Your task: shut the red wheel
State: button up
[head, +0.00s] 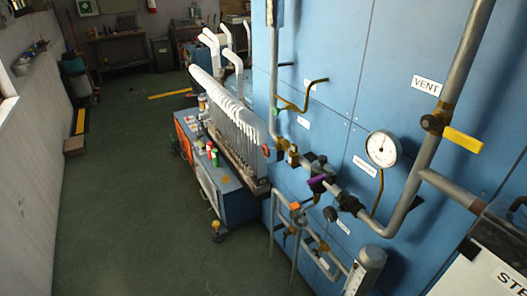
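A small red wheel (266,151) sits at the near right end of the white radiator-like row of sock boards (235,125), seen nearly edge-on. It is small in the picture, so I cannot tell how far it is turned. The row stands on a blue wheeled cart (232,197) beside the blue panel wall. My gripper is not in view.
Grey pipes with a gauge (382,148), a yellow lever (462,140) by the VENT label, and a purple-handled valve (317,180) project from the blue wall (340,60). A white box (480,275) fills the lower right corner. The green floor (130,190) at left is clear.

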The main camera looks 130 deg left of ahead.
aim_at(266, 152)
jog(key=z, duration=5)
jog(key=k, duration=0.75)
jog(key=z, duration=0.9)
jog(key=i, duration=0.3)
jog(key=z, duration=0.1)
